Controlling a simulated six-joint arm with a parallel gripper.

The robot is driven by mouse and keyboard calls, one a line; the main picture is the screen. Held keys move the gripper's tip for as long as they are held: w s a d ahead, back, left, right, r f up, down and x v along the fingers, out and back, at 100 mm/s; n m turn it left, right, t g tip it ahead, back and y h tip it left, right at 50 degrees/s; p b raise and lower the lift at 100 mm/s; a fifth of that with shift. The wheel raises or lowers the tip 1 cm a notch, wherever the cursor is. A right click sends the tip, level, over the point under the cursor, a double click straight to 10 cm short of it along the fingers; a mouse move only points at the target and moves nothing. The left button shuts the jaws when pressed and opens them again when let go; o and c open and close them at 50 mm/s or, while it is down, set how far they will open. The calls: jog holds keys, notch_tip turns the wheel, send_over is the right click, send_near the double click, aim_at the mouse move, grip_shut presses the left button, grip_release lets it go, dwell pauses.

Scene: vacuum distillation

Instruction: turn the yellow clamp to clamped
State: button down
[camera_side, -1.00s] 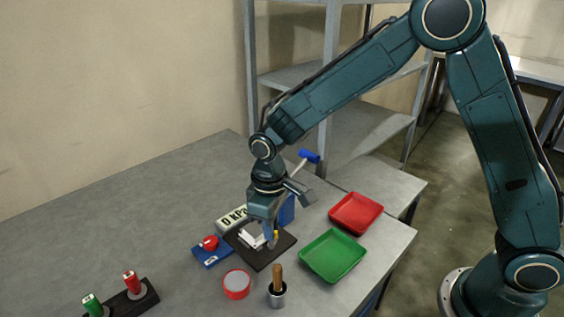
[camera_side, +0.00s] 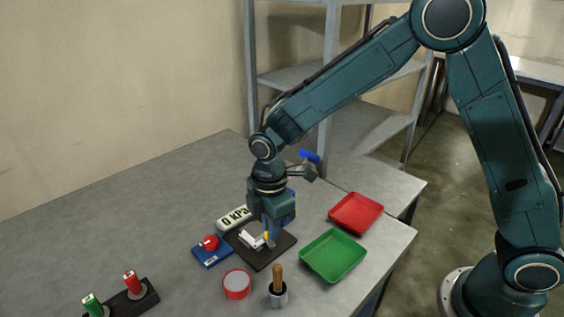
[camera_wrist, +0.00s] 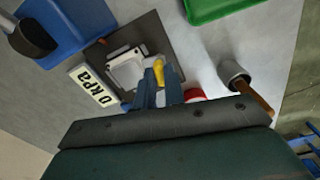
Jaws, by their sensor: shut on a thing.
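The yellow clamp (camera_wrist: 158,71) is a small yellow lever beside a white and grey fixture (camera_wrist: 126,72) on a dark square base plate (camera_side: 264,262). In the side view the clamp (camera_side: 266,234) is a small yellow spot, mostly hidden by my finger. My gripper (camera_wrist: 158,88) points down over the plate and is shut on the yellow clamp, with its blue fingers on either side of it. In the side view my gripper (camera_side: 270,243) is low at the plate's right part. I cannot tell the clamp's exact angle.
A "0 KPa" display (camera_side: 234,218) stands behind the plate. A blue box with a red knob (camera_side: 210,243) is left. A red-rimmed round container (camera_side: 237,284) and a cup with a wooden-handled tool (camera_side: 278,294) stand in front. Green (camera_side: 333,256) and red (camera_side: 356,212) trays lie right.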

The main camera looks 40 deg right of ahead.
jog(key=shift+n, duration=1.2)
jog(key=c, duration=1.5)
grip_release()
jog(key=shift+r, duration=0.15)
notch_tip(320, 180, up, 14)
jog(key=shift+f, duration=0.2)
